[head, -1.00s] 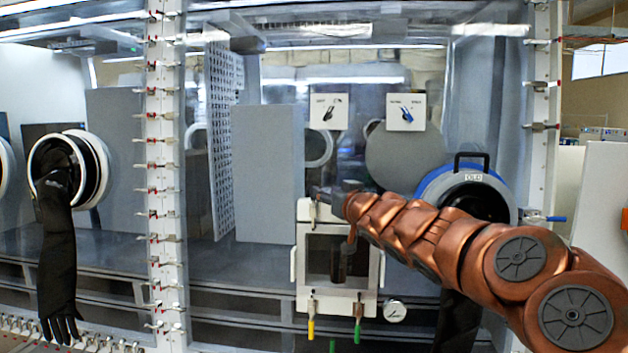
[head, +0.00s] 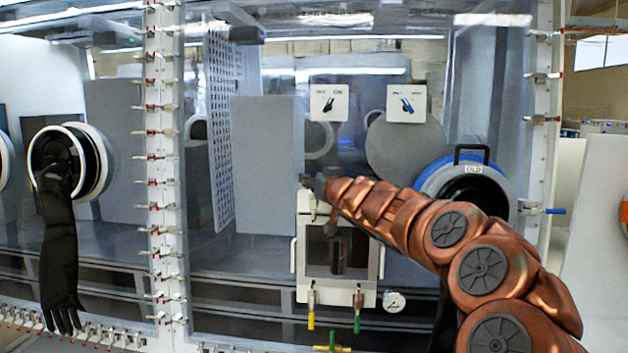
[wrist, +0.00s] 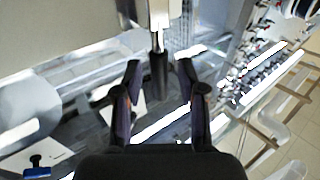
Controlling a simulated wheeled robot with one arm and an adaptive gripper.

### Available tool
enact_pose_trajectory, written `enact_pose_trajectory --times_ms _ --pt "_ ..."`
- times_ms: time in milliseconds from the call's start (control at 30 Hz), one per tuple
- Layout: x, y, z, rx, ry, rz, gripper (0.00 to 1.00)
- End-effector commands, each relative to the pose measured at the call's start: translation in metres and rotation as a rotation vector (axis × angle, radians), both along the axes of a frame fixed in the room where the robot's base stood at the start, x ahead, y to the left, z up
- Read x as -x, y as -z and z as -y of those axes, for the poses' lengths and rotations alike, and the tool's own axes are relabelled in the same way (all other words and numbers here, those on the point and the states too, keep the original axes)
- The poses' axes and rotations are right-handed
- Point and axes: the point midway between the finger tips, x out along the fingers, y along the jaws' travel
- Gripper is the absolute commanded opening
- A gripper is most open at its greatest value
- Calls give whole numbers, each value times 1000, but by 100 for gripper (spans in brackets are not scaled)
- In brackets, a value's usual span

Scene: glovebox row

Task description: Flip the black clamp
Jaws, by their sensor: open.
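The black clamp (wrist: 159,75) shows in the wrist view as a black grip on a short metal stem, below a white block. My gripper (wrist: 158,68) is open, with one dark finger on each side of the grip. Gaps show between the fingers and the grip, so it is not held. In the head view my gripper (head: 314,186) is small, at the top of the white-framed box door (head: 301,262). It hides most of the clamp there.
Yellow-handled (head: 311,318) and green-handled (head: 357,323) clamps hang below the box door, near a round gauge (head: 394,302). A blue-rimmed port (head: 433,182) lies behind my arm. White plates carry a black switch (head: 328,105) and a blue switch (head: 406,105).

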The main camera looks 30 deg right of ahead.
Motion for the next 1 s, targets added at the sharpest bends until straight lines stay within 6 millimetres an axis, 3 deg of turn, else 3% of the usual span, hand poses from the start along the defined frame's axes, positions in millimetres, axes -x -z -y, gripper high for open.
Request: enact_pose_trajectory --times_ms 133,500,1000 --pt "0 0 0 0 0 -1 39" --pt "0 1 0 0 0 -1 1" --pt "0 1 0 -1 0 -1 0"
